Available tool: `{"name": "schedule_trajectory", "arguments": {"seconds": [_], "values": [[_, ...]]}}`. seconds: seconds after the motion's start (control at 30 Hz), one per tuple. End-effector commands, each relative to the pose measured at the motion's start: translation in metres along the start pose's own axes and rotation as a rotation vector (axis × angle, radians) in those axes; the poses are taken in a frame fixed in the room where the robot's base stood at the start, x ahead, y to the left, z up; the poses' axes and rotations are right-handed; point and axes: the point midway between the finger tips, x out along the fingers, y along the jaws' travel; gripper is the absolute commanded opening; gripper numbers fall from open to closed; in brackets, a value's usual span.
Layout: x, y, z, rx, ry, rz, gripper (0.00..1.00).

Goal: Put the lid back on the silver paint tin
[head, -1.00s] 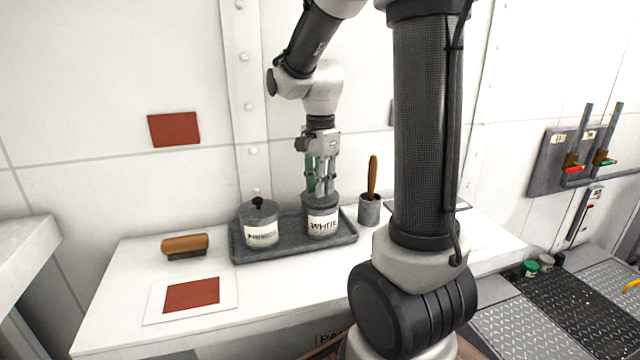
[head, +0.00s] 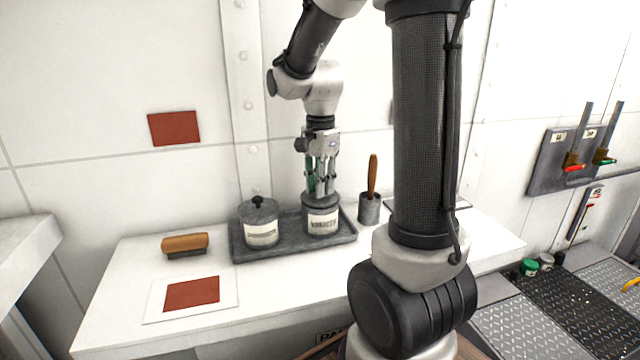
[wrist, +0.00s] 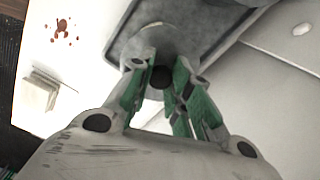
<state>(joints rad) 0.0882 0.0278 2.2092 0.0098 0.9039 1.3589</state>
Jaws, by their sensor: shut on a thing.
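Two grey metal tins stand side by side in a dark tray (head: 285,246) on the white bench. The right tin (head: 322,222) has a pale label that read WHITE in the earlier view. My gripper (head: 321,188) points straight down over its top. In the wrist view, my gripper's green-padded fingers (wrist: 163,82) are shut on the black knob (wrist: 161,76) of a round grey lid (wrist: 165,42). The lid is at the tin's rim; I cannot tell whether it is fully seated. The left tin (head: 261,228) wears its own lid with a black knob (head: 258,201).
A wooden-handled brush (head: 185,244) and a card with a red square (head: 192,294) lie left of the tray. A grey cup (head: 369,208) holding a brown-handled tool (head: 373,176) stands close to the tray's right. The bench front is clear.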

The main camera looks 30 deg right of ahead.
Motion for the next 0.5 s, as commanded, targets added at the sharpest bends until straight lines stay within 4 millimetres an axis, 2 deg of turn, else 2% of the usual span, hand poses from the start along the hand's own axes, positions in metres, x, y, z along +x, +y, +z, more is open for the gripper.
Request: {"name": "schedule_trajectory", "arguments": {"seconds": [0.2,0.23,0.33,0.5], "values": [[0.0000,0.0000,0.0000,0.000,0.000,0.000,0.00],[0.0000,0.0000,0.0000,0.000,0.000,0.000,0.25],[-0.0001,0.0000,0.0000,0.000,0.000,0.000,0.43],[-0.0001,0.0000,0.0000,0.000,0.000,0.000,0.44]]}}
